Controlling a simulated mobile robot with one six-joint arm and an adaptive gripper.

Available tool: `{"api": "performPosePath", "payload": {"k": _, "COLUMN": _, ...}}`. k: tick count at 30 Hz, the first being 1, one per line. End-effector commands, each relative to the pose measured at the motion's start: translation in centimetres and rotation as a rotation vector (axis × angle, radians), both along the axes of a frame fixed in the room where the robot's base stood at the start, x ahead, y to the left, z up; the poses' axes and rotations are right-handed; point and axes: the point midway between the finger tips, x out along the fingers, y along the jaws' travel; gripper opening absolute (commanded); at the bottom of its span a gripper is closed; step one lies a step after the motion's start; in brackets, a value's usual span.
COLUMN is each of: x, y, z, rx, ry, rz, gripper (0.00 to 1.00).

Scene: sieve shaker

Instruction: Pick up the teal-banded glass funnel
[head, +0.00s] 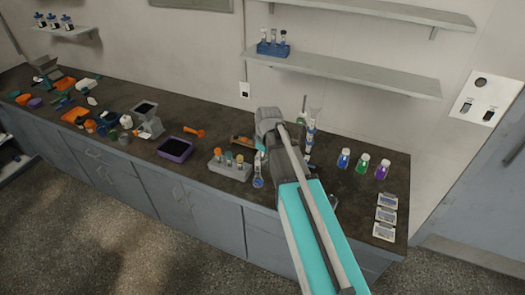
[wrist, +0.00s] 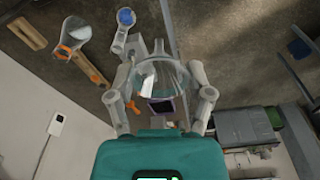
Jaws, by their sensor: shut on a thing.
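A clear glass funnel (wrist: 160,82) sits between the two fingers of my gripper (wrist: 160,75) in the wrist view. The fingers touch it from both sides, and a pale teal tint shows around its wide part. My gripper is shut on it. In the head view my own arm covers most of the gripper, so the held funnel cannot be made out there. How far the funnel is from the bench top cannot be told.
The dark bench (head: 335,155) holds a tube rack (head: 230,171), a round-bottomed blue vessel (head: 258,182), tall glassware (head: 310,130) and capped bottles (head: 363,163) near my arm. A purple tray (head: 175,149) and orange scoop (head: 195,132) lie further left. Shelves (head: 345,70) line the wall.

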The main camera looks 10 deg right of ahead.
Motion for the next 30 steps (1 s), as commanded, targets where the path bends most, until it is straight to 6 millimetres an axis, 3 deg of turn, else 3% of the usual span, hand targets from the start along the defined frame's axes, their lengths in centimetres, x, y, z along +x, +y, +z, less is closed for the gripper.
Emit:
{"api": "performPosePath", "payload": {"k": 23, "x": -0.6, "y": 0.0, "z": 0.2, "rx": 0.0, "ry": 0.0, "rz": 0.0, "gripper": 0.21}}
{"api": "performPosePath", "payload": {"k": 30, "x": -0.6, "y": 0.0, "z": -0.9, "rx": 0.0, "ry": 0.0, "rz": 0.0, "gripper": 0.21}}
